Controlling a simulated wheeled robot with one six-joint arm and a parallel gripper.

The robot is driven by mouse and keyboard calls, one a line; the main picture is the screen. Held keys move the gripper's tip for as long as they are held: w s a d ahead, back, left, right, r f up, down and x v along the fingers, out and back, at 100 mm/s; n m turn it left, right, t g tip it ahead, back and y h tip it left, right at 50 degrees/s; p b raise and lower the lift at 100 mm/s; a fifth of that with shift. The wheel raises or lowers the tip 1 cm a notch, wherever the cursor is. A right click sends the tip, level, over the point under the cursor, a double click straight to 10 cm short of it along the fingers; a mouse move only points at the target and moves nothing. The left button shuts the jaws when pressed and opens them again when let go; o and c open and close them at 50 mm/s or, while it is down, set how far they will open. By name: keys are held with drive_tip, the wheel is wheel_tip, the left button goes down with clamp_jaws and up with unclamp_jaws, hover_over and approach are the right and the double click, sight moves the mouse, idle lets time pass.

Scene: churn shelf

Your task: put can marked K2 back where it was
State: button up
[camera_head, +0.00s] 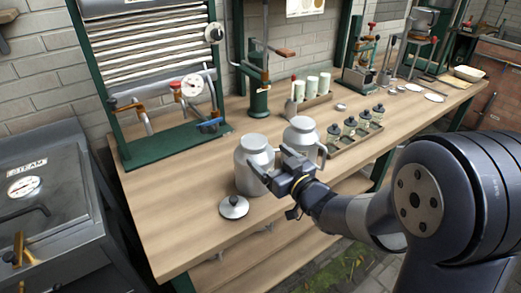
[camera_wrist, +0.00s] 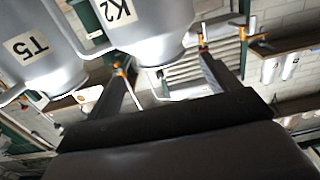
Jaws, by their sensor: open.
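In the wrist view, a grey metal can labelled K2 (camera_wrist: 140,25) stands beyond and partly between my spread fingers, with a second grey can labelled T5 (camera_wrist: 40,50) beside it at left. In the head view, two grey cans stand side by side on the wooden bench, a left one (camera_head: 255,158) and a right one (camera_head: 303,133). Their labels do not show there, so I cannot tell which is K2. My gripper (camera_head: 272,168) is open, close in front of the cans and hiding part of them. I cannot tell whether it touches one.
A loose round lid with a dark knob (camera_head: 233,207) lies near the bench's front edge, left of my gripper. Bare bench (camera_head: 175,195) lies at left.

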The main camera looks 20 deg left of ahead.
drive_tip(key=v, duration=0.5)
idle(1.2)
